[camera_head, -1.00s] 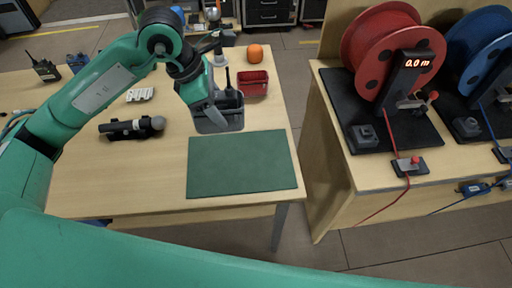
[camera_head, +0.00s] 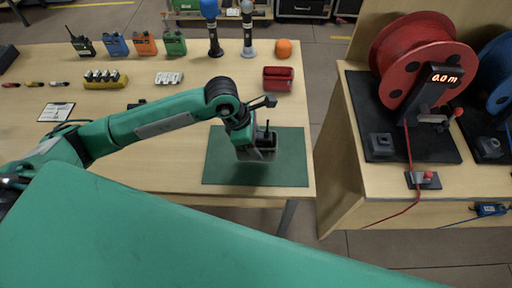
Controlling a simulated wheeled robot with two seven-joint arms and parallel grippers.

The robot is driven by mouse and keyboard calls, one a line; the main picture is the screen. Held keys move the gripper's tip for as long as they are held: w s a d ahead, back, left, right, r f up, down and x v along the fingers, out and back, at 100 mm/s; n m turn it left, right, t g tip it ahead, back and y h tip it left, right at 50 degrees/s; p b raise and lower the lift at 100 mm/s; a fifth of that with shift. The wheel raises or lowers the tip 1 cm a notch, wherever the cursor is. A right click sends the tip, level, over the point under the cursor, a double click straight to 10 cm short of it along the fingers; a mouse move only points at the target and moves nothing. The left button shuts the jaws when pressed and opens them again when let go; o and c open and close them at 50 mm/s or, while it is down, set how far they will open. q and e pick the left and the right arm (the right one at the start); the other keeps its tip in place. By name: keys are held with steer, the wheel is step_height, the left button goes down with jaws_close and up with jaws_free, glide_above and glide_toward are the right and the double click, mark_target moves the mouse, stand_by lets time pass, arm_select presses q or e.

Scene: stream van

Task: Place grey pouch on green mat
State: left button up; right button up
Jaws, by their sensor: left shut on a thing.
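The green mat (camera_head: 222,168) lies flat at the near right part of the wooden table. My left gripper (camera_head: 246,152) is over the middle of the mat, pointing down. It is shut on the grey pouch (camera_head: 265,151), which is partly hidden behind the fingers. A thin dark antenna-like piece sticks up from the pouch. The pouch is over the mat, within its outline; I cannot tell whether its bottom touches the mat. My right gripper is not in view.
A red bin (camera_head: 278,79) and an orange ball (camera_head: 284,48) are behind the mat. Two microphones (camera_head: 249,30) and several radios (camera_head: 145,43) stand at the back. A red cable reel (camera_head: 420,55) is on the right-hand table, across a gap.

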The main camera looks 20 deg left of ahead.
arm_select(q)
step_height(320, 180, down, 4)
steer(key=shift+f+p, duration=0.25)
steer(key=shift+p, duration=0.15)
steer(key=shift+f, duration=0.1)
steer(key=shift+f, duration=0.15)
steer(key=o, duration=1)
